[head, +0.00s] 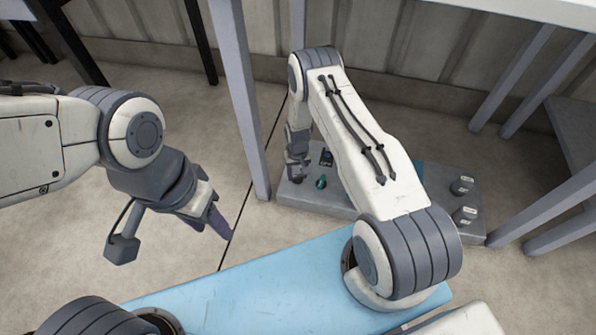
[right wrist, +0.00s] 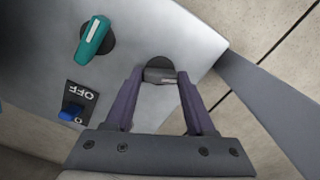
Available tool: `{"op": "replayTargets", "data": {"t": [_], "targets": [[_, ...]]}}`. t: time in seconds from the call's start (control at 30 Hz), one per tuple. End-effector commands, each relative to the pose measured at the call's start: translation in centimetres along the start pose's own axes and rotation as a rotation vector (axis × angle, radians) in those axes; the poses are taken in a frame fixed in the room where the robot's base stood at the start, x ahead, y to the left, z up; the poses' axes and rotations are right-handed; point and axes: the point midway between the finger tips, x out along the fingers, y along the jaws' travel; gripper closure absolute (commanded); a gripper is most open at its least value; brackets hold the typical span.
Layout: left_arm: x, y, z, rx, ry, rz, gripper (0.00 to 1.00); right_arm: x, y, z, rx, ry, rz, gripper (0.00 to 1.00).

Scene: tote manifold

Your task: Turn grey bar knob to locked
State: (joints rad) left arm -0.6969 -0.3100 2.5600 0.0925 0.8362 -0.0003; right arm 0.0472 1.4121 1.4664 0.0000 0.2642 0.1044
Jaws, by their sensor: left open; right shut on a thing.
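The grey bar knob (right wrist: 160,75) sits near the edge of the grey panel (right wrist: 150,25) in the right wrist view, on a dark round base. My right gripper (right wrist: 160,78) is shut on it, with one purple finger on each side of the bar. A small pale label shows on the knob, too small to read. In the head view my right gripper (head: 297,172) reaches down to the left end of the panel (head: 430,222) and hides the knob. My left gripper (head: 216,222) is open and empty above the floor, left of the panel.
A teal knob (right wrist: 94,40) and a blue switch (right wrist: 72,111) marked OFF stand on the panel beside the grey knob. Two grey labelled knobs (head: 462,186) (head: 465,214) are at its right end. Grey table legs (head: 240,100) rise close by. A blue surface (head: 260,285) lies in front.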

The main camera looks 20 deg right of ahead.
Motion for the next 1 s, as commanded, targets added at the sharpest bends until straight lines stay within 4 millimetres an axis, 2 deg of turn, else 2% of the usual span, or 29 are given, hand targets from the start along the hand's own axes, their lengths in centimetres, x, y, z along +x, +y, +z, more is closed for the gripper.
{"op": "replayTargets", "data": {"t": [0.3, 0.5, 1.0], "targets": [[-1.0, 0.1, -0.1, 0.0, 0.0, 0.0, 0.51, -0.1, -0.1, -0.1, 0.259, 0.004, -0.001, 1.0], [-1.3, 0.1, -0.1, 0.0, 0.0, 0.0, 0.51, -0.1, 0.0, -0.1, 0.37, 0.004, -0.001, 1.0], [-1.4, 0.1, -0.1, 0.0, 0.0, 0.0, 0.51, 0.0, 0.0, -0.2, 0.461, 0.006, -0.002, 1.0]]}}
